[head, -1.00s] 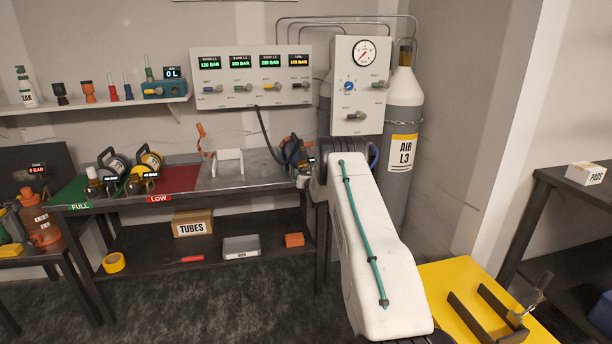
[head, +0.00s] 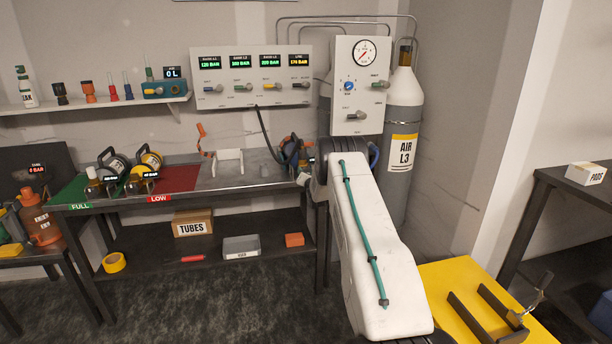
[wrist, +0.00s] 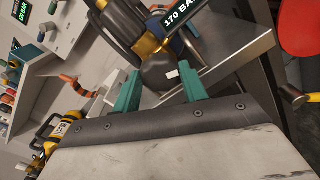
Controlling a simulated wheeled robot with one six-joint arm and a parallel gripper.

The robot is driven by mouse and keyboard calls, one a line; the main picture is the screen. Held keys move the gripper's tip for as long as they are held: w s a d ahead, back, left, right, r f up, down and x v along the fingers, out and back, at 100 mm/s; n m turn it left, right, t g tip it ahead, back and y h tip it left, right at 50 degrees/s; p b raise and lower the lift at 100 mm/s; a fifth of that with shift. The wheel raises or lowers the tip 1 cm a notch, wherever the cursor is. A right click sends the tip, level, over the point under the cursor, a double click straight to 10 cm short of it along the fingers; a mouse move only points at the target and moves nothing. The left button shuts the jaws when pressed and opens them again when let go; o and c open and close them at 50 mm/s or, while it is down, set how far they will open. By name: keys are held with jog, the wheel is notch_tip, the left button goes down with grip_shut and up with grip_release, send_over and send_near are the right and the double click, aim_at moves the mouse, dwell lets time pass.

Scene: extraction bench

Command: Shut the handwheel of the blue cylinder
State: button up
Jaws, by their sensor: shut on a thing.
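The blue cylinder (head: 289,150) lies at the right end of the steel bench in the head view, partly hidden by my arm. In the wrist view its black-and-brass valve (wrist: 148,45) shows, with a display reading 170 BAR (wrist: 184,17). The dark handwheel (wrist: 158,72) with a small white mark sits between the teal fingers of my gripper (wrist: 160,84). The fingers are shut on the handwheel, one on each side. How far the wheel is turned cannot be told.
The yellow cylinder (head: 149,160) and a grey one (head: 115,163) lie on the bench's left part. A white stand (head: 229,160) and an orange-handled item (head: 202,138) are mid-bench. The gauge panel (head: 356,98) and tall AIR L3 cylinder (head: 402,115) stand behind my arm.

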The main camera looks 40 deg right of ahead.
jog(key=n, duration=2.1)
jog(key=shift+a+f+n, duration=0.2)
jog(key=shift+f+n, duration=0.1)
jog(key=shift+n, duration=0.1)
dwell(2.3)
dwell(0.6)
